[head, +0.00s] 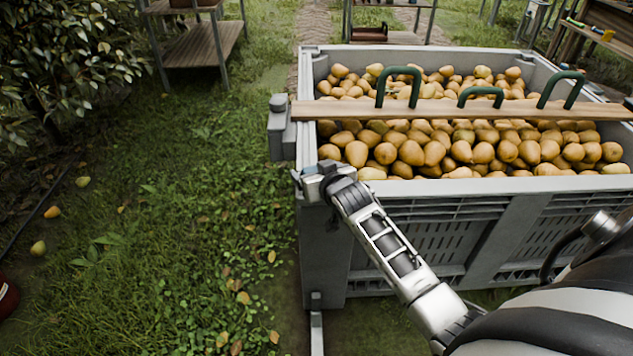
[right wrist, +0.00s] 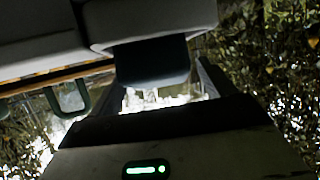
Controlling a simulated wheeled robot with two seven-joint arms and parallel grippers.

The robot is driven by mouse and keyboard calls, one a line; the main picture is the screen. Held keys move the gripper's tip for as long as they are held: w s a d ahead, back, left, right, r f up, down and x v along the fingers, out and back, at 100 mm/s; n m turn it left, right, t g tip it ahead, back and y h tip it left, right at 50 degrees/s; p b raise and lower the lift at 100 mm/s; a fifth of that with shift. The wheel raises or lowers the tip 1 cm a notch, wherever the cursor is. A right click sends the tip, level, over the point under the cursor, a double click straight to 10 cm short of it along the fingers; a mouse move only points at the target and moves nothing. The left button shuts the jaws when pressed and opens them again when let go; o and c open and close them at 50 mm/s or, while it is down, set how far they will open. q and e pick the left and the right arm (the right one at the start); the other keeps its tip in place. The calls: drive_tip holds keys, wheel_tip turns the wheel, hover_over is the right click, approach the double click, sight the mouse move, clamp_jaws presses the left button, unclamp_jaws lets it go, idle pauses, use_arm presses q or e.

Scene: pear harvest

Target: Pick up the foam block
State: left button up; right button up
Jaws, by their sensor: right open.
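My right gripper (head: 312,182) is at the near left corner of the grey pear bin (head: 301,160), with its arm reaching in from the lower right. The gripper is open; its fingertips are small and hard to make out in the head view. A grey block-like piece (head: 281,130) sits at the bin's left side, by the left end of the plank, beyond the gripper. I cannot tell whether it is the foam block. In the right wrist view, a dark blocky piece (right wrist: 152,64) shows between the fingers, under a pale grey part (right wrist: 150,20). My left gripper is not in view.
A wooden plank (head: 340,110) with green handles (head: 398,84) lies across the bin, which is full of pears (head: 430,150). Grass left of the bin is open, with a few fallen fruits (head: 52,212). A leafy tree (head: 65,60) and a shelf (head: 195,45) stand further back.

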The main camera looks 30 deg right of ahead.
drive_tip(key=c, duration=1.1)
drive_tip(key=shift+c, duration=0.2)
